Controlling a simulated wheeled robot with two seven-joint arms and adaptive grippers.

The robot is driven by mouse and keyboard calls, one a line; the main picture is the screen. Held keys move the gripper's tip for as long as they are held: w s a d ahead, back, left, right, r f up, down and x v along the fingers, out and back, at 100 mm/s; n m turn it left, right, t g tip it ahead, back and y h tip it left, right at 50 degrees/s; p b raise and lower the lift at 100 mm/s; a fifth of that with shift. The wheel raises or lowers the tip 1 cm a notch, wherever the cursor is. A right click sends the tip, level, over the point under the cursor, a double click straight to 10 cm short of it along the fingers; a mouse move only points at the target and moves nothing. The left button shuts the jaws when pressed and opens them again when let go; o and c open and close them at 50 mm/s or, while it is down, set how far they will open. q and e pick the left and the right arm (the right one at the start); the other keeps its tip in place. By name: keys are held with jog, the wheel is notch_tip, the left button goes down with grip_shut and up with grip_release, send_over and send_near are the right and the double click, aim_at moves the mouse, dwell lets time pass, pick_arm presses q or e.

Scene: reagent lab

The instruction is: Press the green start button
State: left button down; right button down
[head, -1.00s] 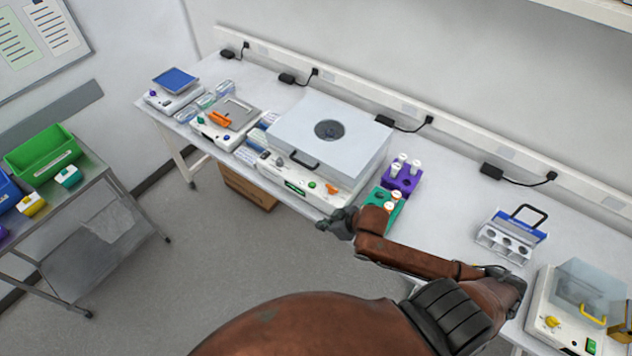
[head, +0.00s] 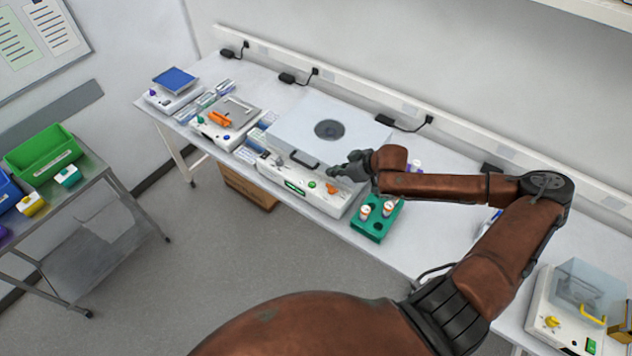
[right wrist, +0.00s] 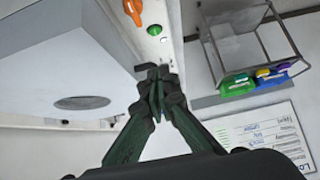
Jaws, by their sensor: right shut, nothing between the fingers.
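The green start button (head: 312,184) is a small round button on the white front panel of the centrifuge (head: 283,175), just left of an orange knob (head: 332,188). In the right wrist view the green button (right wrist: 154,30) shows beyond the fingertips, beside the orange knob (right wrist: 133,10). My right gripper (head: 333,171) is shut and empty, near the right part of the front panel and a little right of the button. Its closed fingers (right wrist: 158,76) show in the right wrist view, apart from the button. My left gripper is not in view.
The centrifuge's grey lid (head: 350,129) is closed, with a dark handle (head: 304,160) at its front. A green tube rack (head: 370,230) stands right of the centrifuge, below my right forearm. My arm mostly hides a purple rack. An orange-handled device (head: 226,123) stands to the left.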

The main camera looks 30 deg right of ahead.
jog(key=p, duration=0.2)
send_over(310, 183)
jog(key=s+d, duration=0.1)
jog(key=s, duration=0.1)
notch_tip(310, 183, down, 7)
jog(key=shift+f, duration=0.1)
notch_tip(310, 183, down, 2)
jog(key=shift+s+d+f, duration=0.1)
jog(key=shift+s+f, duration=0.05)
jog(key=shift+f, duration=0.85)
jog(key=shift+f, duration=0.1)
